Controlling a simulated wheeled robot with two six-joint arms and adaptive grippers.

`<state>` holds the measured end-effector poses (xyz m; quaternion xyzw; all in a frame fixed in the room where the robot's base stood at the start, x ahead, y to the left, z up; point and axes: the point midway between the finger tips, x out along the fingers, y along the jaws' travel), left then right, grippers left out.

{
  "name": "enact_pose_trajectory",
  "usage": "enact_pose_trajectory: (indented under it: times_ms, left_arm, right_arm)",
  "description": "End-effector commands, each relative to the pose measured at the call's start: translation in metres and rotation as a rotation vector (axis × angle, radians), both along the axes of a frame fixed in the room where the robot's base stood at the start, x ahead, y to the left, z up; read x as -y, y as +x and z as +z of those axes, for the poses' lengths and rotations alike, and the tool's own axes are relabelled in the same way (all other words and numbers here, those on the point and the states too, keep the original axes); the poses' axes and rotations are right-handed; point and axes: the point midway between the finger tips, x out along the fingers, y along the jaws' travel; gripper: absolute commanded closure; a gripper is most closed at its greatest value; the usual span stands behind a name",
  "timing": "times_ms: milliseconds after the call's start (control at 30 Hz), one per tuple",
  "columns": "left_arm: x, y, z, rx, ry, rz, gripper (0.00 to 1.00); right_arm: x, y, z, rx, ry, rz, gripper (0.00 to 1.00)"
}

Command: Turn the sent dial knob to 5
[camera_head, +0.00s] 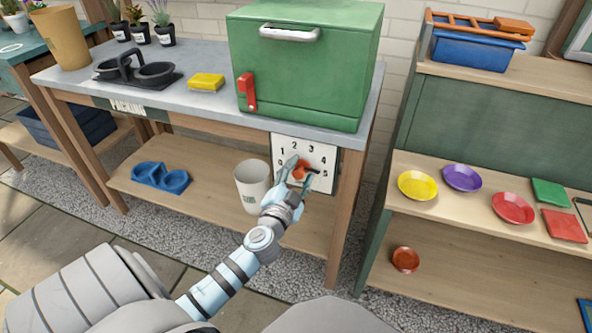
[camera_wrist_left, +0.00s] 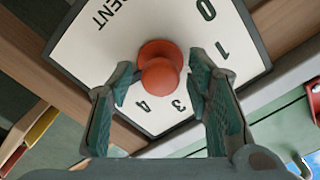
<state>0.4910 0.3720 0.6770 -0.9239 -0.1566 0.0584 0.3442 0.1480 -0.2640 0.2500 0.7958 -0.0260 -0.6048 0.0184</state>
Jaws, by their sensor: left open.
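The white dial panel (camera_head: 318,153) hangs on the front of the bench at its right end, with printed numbers around a red-orange knob (camera_head: 300,170). My left gripper (camera_head: 299,176) is at the knob, with one finger on each side. In the left wrist view the fingers stand open around the knob (camera_wrist_left: 160,76), with visible gaps. The panel there (camera_wrist_left: 100,55) shows 0, 1, 3, 4 and the letters "ENT"; a finger hides part of the scale. In the head view a short dark bar sticks out from the knob towards the 5. My right gripper is not in view.
A green box (camera_head: 300,70) with a red lever (camera_head: 247,92) stands on the bench above the panel. A yellow sponge (camera_head: 206,81) lies left of it. A white bucket (camera_head: 251,185) stands on the lower shelf, left of my gripper. A rack (camera_head: 460,208) with coloured dishes is at right.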

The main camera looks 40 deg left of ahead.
Motion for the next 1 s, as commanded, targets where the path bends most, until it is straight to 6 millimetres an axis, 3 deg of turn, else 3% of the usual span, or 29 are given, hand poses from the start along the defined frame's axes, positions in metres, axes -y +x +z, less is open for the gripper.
enact_pose_trajectory:
  times_ms: [333, 500, 1000]
  left_arm:
    - [0.028, -0.079, -0.002, -0.005, -0.002, -0.001, 0.55]
    - [0.037, -0.106, -0.001, -0.002, -0.001, -0.001, 0.55]
    - [0.038, -0.109, 0.0, 0.0, 0.0, 0.0, 0.55]
  right_arm:
    - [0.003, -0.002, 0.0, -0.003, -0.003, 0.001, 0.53]
    - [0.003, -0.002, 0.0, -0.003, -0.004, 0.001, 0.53]
    - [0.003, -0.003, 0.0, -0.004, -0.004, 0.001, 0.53]
